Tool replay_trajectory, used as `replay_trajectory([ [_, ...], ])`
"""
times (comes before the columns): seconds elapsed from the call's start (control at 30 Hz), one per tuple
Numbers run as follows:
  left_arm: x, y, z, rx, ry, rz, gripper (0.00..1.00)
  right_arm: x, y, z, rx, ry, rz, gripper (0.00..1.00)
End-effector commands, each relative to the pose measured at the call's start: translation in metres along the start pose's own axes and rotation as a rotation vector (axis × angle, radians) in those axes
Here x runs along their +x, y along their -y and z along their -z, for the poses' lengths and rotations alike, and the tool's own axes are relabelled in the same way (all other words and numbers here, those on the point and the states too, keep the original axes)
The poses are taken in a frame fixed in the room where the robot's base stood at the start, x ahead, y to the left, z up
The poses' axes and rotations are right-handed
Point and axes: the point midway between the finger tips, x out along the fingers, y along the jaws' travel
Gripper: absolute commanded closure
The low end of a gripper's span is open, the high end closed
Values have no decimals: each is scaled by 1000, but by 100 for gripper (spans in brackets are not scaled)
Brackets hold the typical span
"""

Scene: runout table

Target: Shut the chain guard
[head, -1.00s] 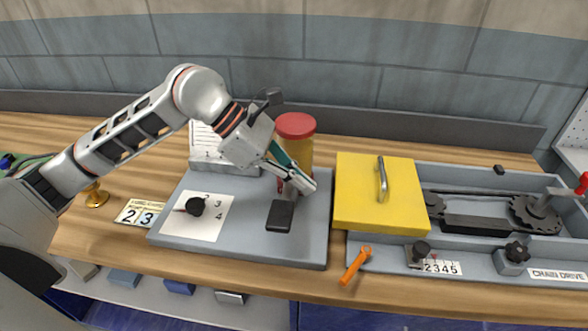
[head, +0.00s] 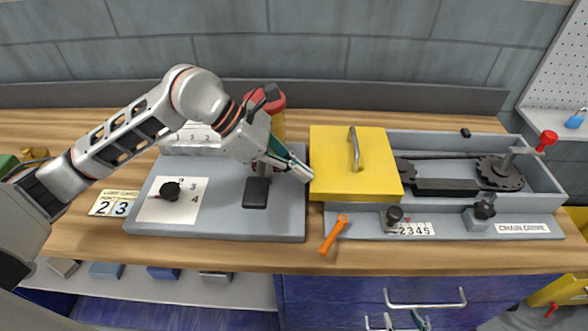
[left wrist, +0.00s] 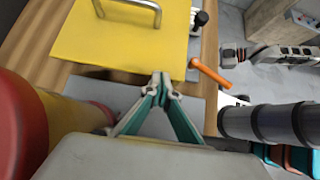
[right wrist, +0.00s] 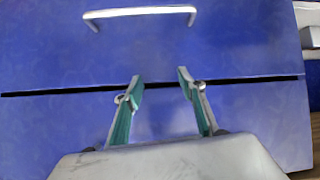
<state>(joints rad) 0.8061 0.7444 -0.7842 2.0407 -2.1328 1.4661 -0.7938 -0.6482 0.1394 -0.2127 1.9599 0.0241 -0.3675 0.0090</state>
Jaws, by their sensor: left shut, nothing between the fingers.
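The yellow chain guard (head: 345,178) lies over the left part of the grey chain drive tray (head: 560,203), with a metal handle (head: 355,150) on top. The chain and dark sprockets (head: 500,173) show uncovered to its right. The guard also fills the top of the left wrist view (left wrist: 125,45). My left gripper (head: 308,176) is shut and empty, with its tips at the guard's left edge; I cannot tell whether they touch. It also shows in the left wrist view (left wrist: 161,80). My right gripper (right wrist: 158,80) is open and empty before a blue drawer front.
A red-handled crank (head: 547,140) rises at the tray's right end. An orange tool (head: 334,234) lies in front of the guard. A red-lidded jar (head: 277,110) stands behind my left gripper. Dark knobs (head: 394,215) stand along the tray's front.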

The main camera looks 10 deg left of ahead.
Motion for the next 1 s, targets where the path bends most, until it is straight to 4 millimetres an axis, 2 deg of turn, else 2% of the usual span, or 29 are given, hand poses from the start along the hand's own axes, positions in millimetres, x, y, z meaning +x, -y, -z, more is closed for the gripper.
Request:
replay_trajectory([
  [0.6,113,1,-111,3,1,2,100,12,4,-24,3,11,3,60],
  [0.8,134,0,-133,1,0,1,100,13,5,-27,3,11,3,60],
  [1.0,142,0,-141,-1,0,1,100,14,5,-27,3,10,3,60],
])
